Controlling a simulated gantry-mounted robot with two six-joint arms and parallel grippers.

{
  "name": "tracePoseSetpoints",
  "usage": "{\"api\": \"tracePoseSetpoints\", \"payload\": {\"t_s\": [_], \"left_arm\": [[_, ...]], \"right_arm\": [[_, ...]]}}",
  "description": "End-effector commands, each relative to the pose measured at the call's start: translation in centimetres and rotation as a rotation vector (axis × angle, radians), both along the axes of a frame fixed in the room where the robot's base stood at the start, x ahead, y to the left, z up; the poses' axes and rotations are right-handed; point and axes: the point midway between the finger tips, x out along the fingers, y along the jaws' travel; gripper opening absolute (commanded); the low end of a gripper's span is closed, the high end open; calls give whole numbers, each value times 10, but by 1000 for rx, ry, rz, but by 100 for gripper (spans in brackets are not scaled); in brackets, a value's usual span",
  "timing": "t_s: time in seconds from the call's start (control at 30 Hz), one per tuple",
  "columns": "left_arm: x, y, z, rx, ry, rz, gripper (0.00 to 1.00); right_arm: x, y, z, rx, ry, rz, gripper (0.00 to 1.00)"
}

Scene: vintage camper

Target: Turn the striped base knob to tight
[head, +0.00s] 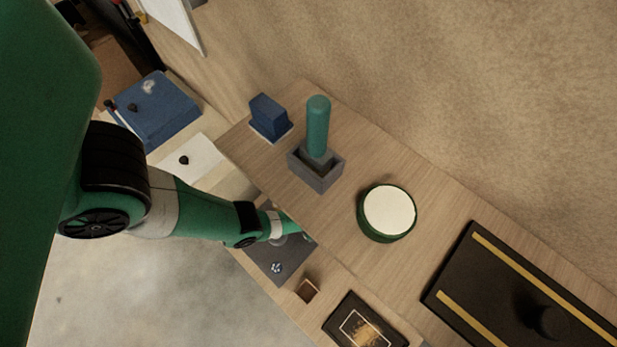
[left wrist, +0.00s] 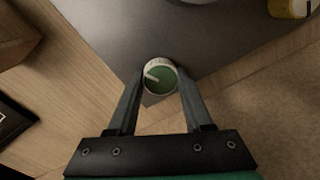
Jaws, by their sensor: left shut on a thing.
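A round green knob (left wrist: 161,79) with a pale rim and a white pointer line sits near the corner of a dark grey panel (left wrist: 120,45). The pointer line aims to the upper left in the left wrist view. My left gripper (left wrist: 160,82) is shut on this knob, one finger on each side. In the head view my left arm reaches over the grey panel (head: 262,263), and the raised shelf hides the fingertips and the held knob. I cannot make out stripes on its base. My right gripper is not in view.
A small patterned knob (head: 277,267) is on the panel. A yellow-sided part (left wrist: 288,8) is at the wrist view's top right. The wooden shelf (head: 350,240) beside my arm carries a grey holder (head: 318,180) with a teal cylinder (head: 317,125) and a round white-topped object (head: 388,211).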

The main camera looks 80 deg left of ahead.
Motion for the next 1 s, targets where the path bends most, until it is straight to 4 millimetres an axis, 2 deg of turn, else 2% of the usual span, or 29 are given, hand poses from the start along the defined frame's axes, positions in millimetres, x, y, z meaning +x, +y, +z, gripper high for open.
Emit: {"api": "tracePoseSetpoints", "payload": {"t_s": [0.03,0.17,0.43,0.57,0.77,1.0], "left_arm": [[-1,0,-1,0,1,0,56],[-1,0,-1,0,1,0,79],[0,0,0,0,0,1,80],[0,0,7,0,0,1,80],[1,-1,41,0,-2,0,80],[1,-4,95,0,0,0,80]], "right_arm": [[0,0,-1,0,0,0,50],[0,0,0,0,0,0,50],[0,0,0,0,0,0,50],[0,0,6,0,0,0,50],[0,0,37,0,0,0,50],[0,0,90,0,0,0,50]]}}
